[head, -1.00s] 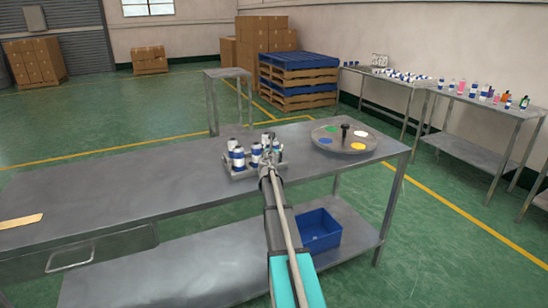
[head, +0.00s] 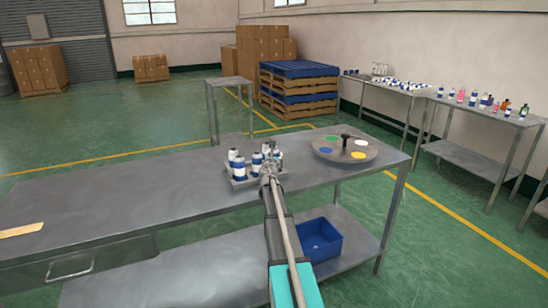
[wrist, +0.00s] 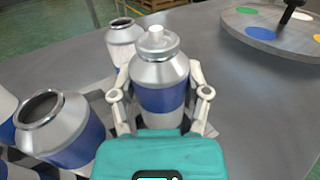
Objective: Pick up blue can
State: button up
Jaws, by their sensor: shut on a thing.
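In the wrist view, a silver can with a blue band (wrist: 160,92) and a white valve on top stands between the fingers of my gripper (wrist: 160,108). The gripper is shut on this can, with one finger on each side. In the head view, my gripper (head: 270,170) is at the group of cans on the table, and the held can is hard to make out behind it. An open-topped blue-banded can (wrist: 62,130) is close on the left in the wrist view. Another open can (wrist: 124,38) stands behind the held one. The cans' grey tray (head: 240,183) shows in the head view.
A round turntable (head: 345,150) with coloured spots and a dark central knob stands to the right on the metal table (head: 130,205). A blue bin (head: 318,240) is on the lower shelf. The table's left side is mostly clear, apart from a wooden piece (head: 22,230).

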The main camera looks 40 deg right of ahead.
jog(key=shift+r+p, duration=0.55)
jog(key=shift+r, duration=0.25)
jog(key=s+a+r+p, duration=0.2)
jog(key=s+r+p, duration=0.3)
jog(key=s, duration=0.1)
jog(key=s+a+r+p, duration=0.3)
jog(key=s+r+p, duration=0.2)
jog(key=s+p, duration=0.1)
jog(key=shift+s+a+r, duration=0.25)
jog(key=shift+s+r, duration=0.15)
jog(key=shift+s, duration=0.05)
